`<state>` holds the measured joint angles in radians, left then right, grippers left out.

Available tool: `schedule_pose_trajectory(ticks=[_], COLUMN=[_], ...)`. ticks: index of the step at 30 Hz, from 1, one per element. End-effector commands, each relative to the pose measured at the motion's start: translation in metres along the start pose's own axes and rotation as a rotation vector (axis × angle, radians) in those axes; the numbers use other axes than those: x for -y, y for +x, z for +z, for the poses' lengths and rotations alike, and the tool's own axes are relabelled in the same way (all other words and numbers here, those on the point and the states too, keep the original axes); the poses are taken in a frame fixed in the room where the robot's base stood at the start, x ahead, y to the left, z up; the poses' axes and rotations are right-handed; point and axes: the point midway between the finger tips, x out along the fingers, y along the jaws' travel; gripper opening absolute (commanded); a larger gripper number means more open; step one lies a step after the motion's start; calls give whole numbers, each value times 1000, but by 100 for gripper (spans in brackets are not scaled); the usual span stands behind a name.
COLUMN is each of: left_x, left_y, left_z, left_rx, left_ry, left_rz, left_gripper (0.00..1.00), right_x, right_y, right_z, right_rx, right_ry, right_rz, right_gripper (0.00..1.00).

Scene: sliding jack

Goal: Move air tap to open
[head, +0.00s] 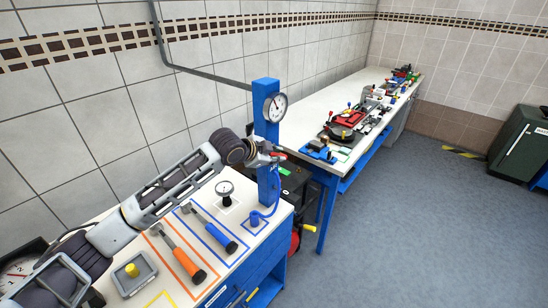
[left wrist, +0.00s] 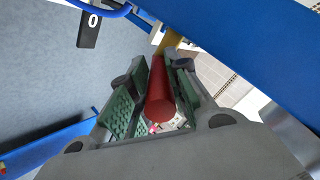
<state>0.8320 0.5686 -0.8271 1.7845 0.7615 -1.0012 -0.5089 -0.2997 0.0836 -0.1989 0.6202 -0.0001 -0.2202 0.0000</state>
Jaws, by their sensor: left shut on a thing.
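The air tap's red handle (left wrist: 160,92) shows in the left wrist view as a red cylinder between my green finger pads, with a yellowish part behind it. My left gripper (left wrist: 157,72) is shut on this handle. In the head view the left gripper (head: 268,158) is at the blue post (head: 266,125), below the round gauge (head: 275,107). There my wrist and fingers hide most of the tap, so its exact angle is unclear. My right gripper is not in view.
A blue hose (head: 268,212) curls at the post's foot. A long white table (head: 325,100) with fixtures stands behind. A black tag marked 0 (left wrist: 89,27) hangs near the gripper.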

Motion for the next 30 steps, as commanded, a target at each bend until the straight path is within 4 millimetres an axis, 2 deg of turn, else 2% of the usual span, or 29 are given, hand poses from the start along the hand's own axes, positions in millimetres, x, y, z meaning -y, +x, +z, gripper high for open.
schedule_pose_trajectory(ticks=[11, 12, 17, 30], left_x=[-2, -2, -1, 0], left_y=[1, 1, 1, -2], left_z=[3, 3, 2, 0], left_rx=[8, 8, 6, 3], left_ry=[-1, -1, -1, -1], left_rz=[7, 7, 5, 2], left_gripper=[0, 22, 42, 42], right_x=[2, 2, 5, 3], right_y=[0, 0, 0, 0], right_z=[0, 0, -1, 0], right_rx=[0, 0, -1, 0], right_ry=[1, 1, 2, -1], right_rz=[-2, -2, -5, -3], right_gripper=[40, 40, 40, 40])
